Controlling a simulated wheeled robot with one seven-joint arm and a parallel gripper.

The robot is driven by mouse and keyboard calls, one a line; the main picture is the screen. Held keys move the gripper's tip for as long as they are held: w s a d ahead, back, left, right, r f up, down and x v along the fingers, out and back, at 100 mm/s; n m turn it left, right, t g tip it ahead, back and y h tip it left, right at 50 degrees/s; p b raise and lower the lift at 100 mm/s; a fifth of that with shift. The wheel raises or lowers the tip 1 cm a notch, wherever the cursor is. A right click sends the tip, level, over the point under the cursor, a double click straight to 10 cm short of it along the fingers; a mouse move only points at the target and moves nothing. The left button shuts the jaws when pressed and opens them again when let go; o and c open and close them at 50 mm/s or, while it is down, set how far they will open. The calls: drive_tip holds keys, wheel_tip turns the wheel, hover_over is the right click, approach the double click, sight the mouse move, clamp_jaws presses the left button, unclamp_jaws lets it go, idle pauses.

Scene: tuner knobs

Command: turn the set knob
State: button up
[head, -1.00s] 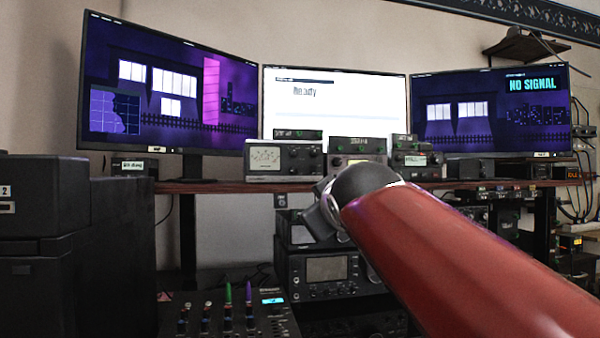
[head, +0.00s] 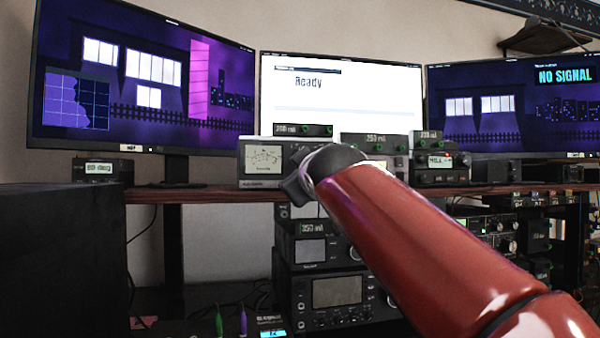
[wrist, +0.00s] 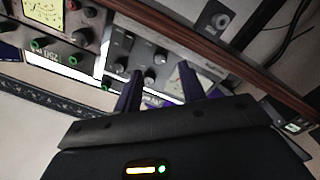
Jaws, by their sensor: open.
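A grey tuner box with a needle meter (head: 264,158) stands on the shelf below the middle monitor. In the head view my arm hides its right side. In the wrist view, which is tilted and roughly upside down, its face shows several dark round knobs (wrist: 149,76). I cannot read which is marked set. My gripper (wrist: 159,85) is open, with its two dark fingers spread in front of this face and nothing between them that I can see held. Contact with a knob cannot be told. In the head view the gripper is mostly hidden behind my arm.
Three monitors stand behind, the middle one (head: 340,100) showing "Ready". The wooden shelf edge (head: 220,195) runs just below the tuner. More radio gear (head: 330,292) is stacked underneath.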

drive_tip(key=shift+p+x, duration=0.4)
drive_tip(key=shift+x, duration=1.75)
clamp_jaws()
drive_tip(key=shift+m, duration=3.7)
